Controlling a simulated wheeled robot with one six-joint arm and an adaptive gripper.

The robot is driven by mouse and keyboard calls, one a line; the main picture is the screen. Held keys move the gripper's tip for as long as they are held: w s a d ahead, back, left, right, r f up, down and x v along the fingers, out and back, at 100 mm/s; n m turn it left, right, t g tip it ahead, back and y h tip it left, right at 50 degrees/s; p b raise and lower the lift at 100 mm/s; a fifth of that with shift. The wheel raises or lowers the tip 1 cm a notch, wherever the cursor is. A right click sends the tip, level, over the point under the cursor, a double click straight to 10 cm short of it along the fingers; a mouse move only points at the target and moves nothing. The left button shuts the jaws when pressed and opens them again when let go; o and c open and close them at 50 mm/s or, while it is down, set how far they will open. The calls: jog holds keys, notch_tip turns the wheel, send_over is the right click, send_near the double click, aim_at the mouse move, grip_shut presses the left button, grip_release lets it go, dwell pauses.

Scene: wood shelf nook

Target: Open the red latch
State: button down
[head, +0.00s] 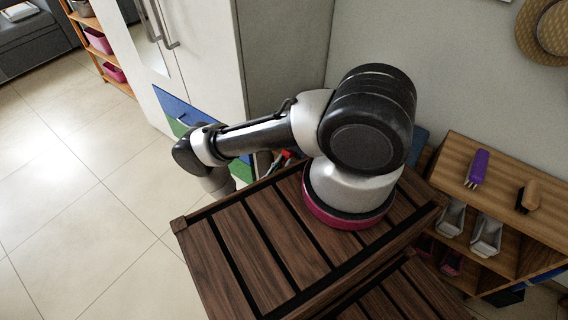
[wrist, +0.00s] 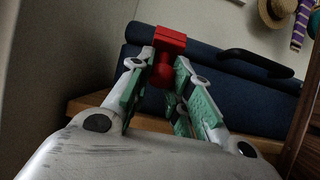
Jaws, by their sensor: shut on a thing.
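The red latch (wrist: 169,40) shows in the wrist view, upright against a dark blue case (wrist: 225,85). Its block-like top rises above my fingertips and its narrower lower part lies between them. My gripper (wrist: 165,65) has its green-padded fingers on either side of the latch and is shut on it. In the head view only a small red piece (head: 287,154) shows beside my arm, apparently the latch. My arm hides most of the gripper and the case there.
A black handle (wrist: 255,62) sticks out from the case to the right of the latch. The case rests on a wooden shelf (wrist: 95,101). A white cabinet (head: 270,60) stands close behind my arm. A wooden rack (head: 500,165) with brushes and scoops is at right. Tiled floor at left is clear.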

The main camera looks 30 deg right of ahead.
aim_at(284, 161)
jog(key=c, duration=1.3)
grip_release()
jog(key=shift+o, duration=0.2)
notch_tip(284, 161, up, 10)
